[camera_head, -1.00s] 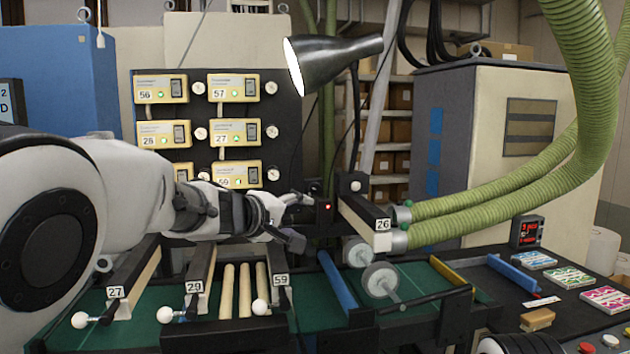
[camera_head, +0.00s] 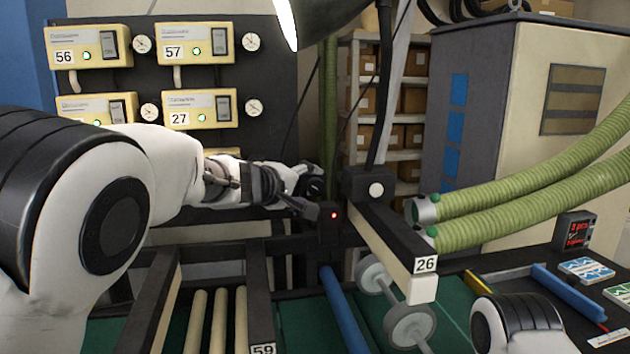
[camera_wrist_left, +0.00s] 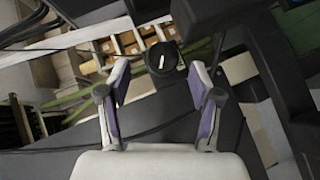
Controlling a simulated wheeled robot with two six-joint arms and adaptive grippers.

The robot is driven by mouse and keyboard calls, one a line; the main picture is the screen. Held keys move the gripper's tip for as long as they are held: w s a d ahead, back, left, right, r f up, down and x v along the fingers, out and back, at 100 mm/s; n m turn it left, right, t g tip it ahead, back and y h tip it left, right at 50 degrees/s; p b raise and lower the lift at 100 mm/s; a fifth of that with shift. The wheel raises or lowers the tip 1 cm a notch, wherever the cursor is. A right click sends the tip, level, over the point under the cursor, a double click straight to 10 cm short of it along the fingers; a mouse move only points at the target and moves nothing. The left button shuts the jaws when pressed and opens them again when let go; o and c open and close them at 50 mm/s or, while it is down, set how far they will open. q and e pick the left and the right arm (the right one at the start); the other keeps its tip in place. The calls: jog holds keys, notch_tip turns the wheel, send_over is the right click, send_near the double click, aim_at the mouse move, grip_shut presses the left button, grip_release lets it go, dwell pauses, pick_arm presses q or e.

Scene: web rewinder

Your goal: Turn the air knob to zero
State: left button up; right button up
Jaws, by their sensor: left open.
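A round black knob (camera_wrist_left: 162,60) with a short white pointer line shows in the left wrist view, at the top middle. My left gripper (camera_wrist_left: 160,82) is open there, with one purple-padded finger on each side below the knob; the knob lies in line with the gap between the fingertips. I see no contact between fingers and knob. In the head view my left gripper (camera_head: 311,190) is near the middle, beside the small black box with a red light (camera_head: 331,215). I cannot make out the knob surely in that view. My right gripper is out of view.
The black bar labelled 26 (camera_head: 395,240) and its grey rollers (camera_head: 410,326) stand right of my left gripper. Green hoses (camera_head: 530,190) run at the right. The lamp (camera_head: 318,18) hangs above. Yellow control units (camera_head: 88,44) are on the panel behind.

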aim_at(313, 187)
pick_arm(q)
jog(key=x, duration=0.5)
jog(key=shift+w+a+f+p, duration=0.25)
jog(key=shift+p, duration=0.15)
jog(key=shift+s+r, duration=0.1)
jog(key=shift+s, duration=0.1)
jog(key=shift+s+a+r, duration=0.1)
jog(key=shift+s+r, duration=0.05)
jog(key=shift+s, duration=0.05)
jog(key=shift+c, duration=1)
jog(key=shift+s+r, duration=0.1)
jog(key=shift+s, duration=0.1)
jog(key=c, duration=0.9)
jog(key=shift+c, duration=0.2)
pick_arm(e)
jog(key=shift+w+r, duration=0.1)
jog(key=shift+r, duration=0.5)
pick_arm(q)
jog(key=shift+h, duration=0.3)
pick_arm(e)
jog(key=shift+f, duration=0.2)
